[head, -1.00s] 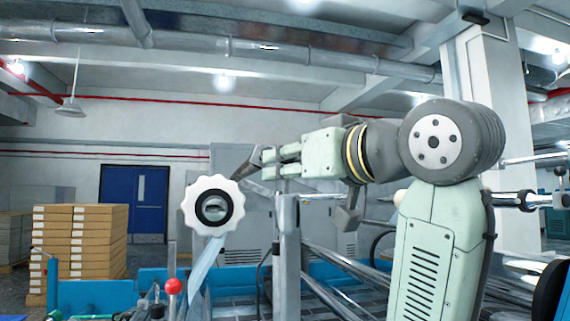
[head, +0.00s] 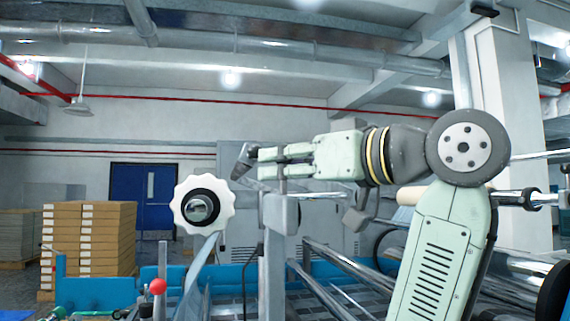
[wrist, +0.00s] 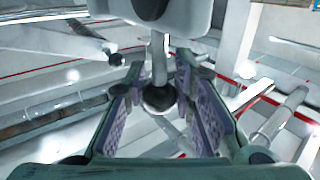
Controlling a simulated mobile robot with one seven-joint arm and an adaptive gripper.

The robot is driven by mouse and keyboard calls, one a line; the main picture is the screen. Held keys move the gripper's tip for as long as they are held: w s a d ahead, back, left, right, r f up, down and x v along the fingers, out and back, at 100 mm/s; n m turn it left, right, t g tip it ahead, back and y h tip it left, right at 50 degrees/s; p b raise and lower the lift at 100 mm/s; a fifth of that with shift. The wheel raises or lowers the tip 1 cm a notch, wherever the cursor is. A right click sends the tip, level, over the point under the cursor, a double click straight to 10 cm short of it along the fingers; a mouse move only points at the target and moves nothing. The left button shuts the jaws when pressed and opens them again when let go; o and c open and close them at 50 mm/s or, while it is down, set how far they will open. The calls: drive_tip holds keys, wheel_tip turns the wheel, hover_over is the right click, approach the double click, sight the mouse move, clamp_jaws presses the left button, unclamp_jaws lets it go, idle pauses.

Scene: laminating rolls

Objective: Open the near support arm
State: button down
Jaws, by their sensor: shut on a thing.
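The near support arm (head: 272,255) shows in the head view as an upright grey post with a block at its top. My gripper (head: 254,163) is at the top of this post, seen from the side. In the wrist view a dark ball knob (wrist: 158,99) on a short rod hangs from a pale block (wrist: 170,12). My gripper's two padded fingers (wrist: 160,105) stand on either side of this knob, shut on it. The exact contact is hard to make out. The far side of the post's top is partly hidden by my gripper.
A white scalloped wheel (head: 202,204) stands just left of the post. A red ball knob (head: 158,286) is below it. Long metal rollers (head: 335,262) run behind my arm at right. Stacked boxes (head: 90,240) and a blue door (head: 142,195) are far back.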

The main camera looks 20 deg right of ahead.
drive_tip(key=shift+w+r, duration=0.1)
drive_tip(key=c, duration=1.8)
unclamp_jaws()
drive_tip(key=shift+o, duration=1.3)
drive_tip(key=shift+w+a, duration=0.15)
drive_tip(key=shift+o, duration=1.1)
drive_tip(key=v, duration=1.2)
